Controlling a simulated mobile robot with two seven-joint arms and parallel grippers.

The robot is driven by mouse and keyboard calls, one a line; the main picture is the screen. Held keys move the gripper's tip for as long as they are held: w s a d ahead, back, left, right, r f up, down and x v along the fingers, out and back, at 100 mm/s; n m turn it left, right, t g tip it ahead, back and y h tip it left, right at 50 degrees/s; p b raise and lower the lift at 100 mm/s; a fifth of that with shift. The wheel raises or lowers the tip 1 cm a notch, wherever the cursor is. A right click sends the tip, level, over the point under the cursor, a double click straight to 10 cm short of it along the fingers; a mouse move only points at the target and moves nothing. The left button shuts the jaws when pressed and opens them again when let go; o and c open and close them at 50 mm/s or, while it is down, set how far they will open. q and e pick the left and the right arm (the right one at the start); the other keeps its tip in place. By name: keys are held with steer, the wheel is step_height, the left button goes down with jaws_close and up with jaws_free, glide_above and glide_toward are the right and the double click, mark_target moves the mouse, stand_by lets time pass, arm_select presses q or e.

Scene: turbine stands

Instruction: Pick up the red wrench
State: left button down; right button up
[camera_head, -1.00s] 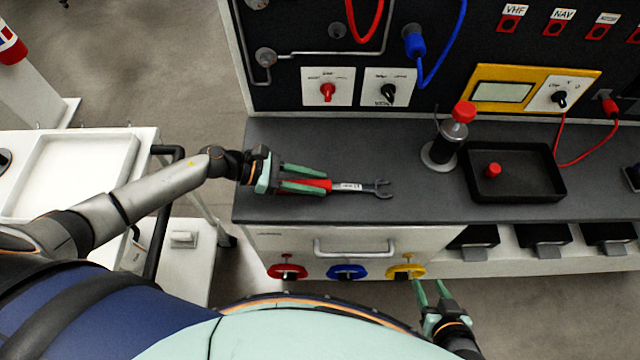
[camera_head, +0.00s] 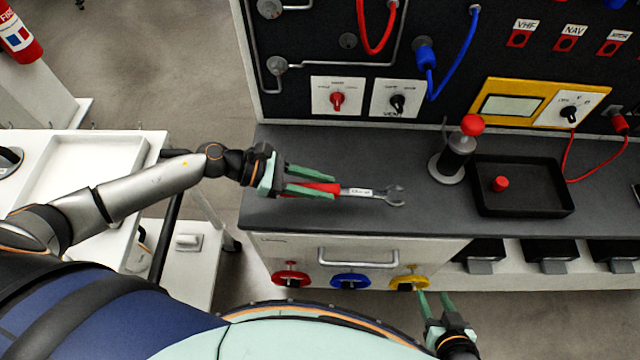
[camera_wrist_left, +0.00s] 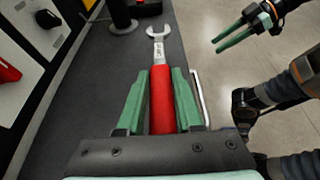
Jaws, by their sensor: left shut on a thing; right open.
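The red wrench has a red handle and a grey open-ended head (camera_head: 388,195). My left gripper (camera_head: 318,182) is shut on its red handle, with the head pointing right, over the left part of the dark bench top. In the left wrist view the red handle (camera_wrist_left: 162,100) lies between the two green fingers and the head points away. I cannot tell whether the wrench touches the bench top. My right gripper (camera_head: 435,305) is open and empty, in front of the bench below the yellow valve knob.
The dark bench top (camera_head: 290,150) carries a cylinder with a red knob (camera_head: 457,155) and a black tray (camera_head: 525,200) with a red part in it. A panel with switches and cables rises behind. A white cart (camera_head: 80,165) stands at the left.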

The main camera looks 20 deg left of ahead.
arm_select(q)
steer(key=s+d+r+p, duration=0.1)
steer(key=s+d+r, duration=0.2)
steer(key=s+r, duration=0.5)
steer(key=s, duration=0.3)
steer(key=shift+s+d+p, duration=0.3)
steer(key=shift+d, duration=0.1)
steer(key=c, duration=1.2)
jaws_free()
jaws_close()
stand_by(0.8)
